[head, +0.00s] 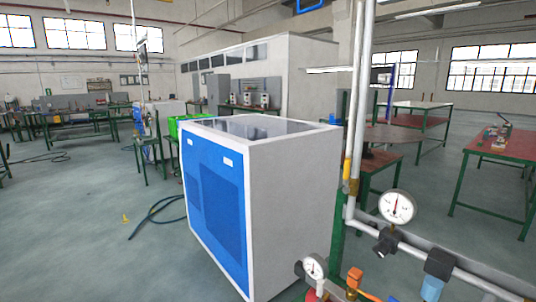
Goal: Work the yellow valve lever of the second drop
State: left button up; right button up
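A narrow yellow piece (347,170), which looks like a valve lever, lies upright along a grey vertical pipe (358,100) right of centre. A brass-coloured fitting (351,187) sits at its lower end. I cannot tell from this view whether this pipe is the second drop. Another thin vertical pipe (135,60) comes down far off at the left, too small to show a lever. Neither of my grippers is in view.
A blue and white cabinet (285,190) stands close in the middle. At the lower right are a round gauge (397,207), a smaller gauge (314,267), a blue filter (437,272) and orange parts (355,279). A blue hose (157,212) lies on open floor at left.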

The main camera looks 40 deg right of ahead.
aim_at(346, 189)
jog(key=i+z, duration=0.15)
jog(key=i, duration=0.3)
jog(key=i+z, duration=0.2)
jog(key=i, duration=0.3)
jog(key=i+z, duration=0.15)
jog(key=i, duration=0.3)
jog(key=i+j+z, duration=0.2)
jog(key=i, duration=0.3)
jog(key=i+j+z, duration=0.15)
jog(key=i, duration=0.3)
jog(key=i+j+z, duration=0.2)
jog(key=i+z, duration=0.1)
jog(key=z, duration=0.4)
jog(key=i+j+z, duration=0.1)
jog(key=z, duration=0.4)
jog(key=i+j+z, duration=0.1)
jog(key=z, duration=0.4)
jog(key=i+j+z, duration=0.1)
jog(key=z, duration=0.4)
jog(key=j+z, duration=0.25)
jog(key=z, duration=0.25)
jog(key=j+z, duration=0.2)
jog(key=z, duration=0.3)
jog(key=j+z, duration=0.2)
jog(key=z, duration=0.25)
